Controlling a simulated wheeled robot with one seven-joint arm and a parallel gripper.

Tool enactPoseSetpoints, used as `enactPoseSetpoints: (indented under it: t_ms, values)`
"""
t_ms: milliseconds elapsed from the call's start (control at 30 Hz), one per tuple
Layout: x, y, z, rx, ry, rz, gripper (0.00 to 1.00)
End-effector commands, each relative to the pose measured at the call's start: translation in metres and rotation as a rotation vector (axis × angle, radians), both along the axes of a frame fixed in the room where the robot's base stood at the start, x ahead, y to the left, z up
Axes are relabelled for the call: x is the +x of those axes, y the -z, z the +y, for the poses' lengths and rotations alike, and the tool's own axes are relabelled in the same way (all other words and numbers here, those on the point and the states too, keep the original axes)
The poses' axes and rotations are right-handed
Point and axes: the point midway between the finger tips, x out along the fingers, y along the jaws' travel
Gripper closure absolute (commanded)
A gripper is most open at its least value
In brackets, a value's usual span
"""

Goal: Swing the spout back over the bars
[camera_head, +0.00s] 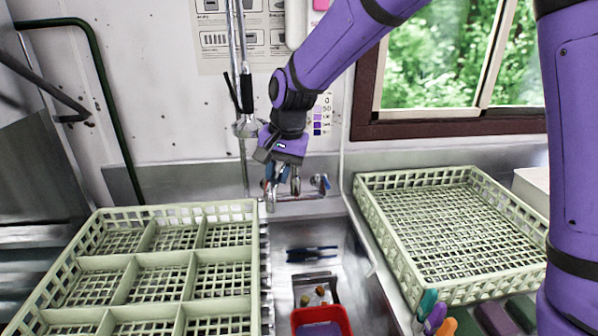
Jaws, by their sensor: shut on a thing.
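My gripper (283,184) reaches down at the back wall above the sink (345,262). It is shut on the metal spout (270,201) of the wall tap, and its fingers partly hide the tap. The spout's end hangs near the right back corner of the left rack. A tap handle with a blue end (326,182) shows to the right of my gripper. Dark bar-like pieces (312,253) lie in the sink, below and right of the spout; I cannot tell whether these are the bars.
A divided pale green rack (256,275) stands left of the sink, an undivided one (458,288) right. A red container (347,318) sits at the sink's front. A hose pipe (235,60) rises left of my arm. Colored items (436,318) lie at the front right.

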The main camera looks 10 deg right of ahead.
Motion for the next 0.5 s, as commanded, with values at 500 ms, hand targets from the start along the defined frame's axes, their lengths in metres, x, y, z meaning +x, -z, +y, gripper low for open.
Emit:
enactPoseSetpoints:
  t_ms: [500]
  values:
    - [0.043,0.0,0.085,0.0,0.389,-0.003,1.0]
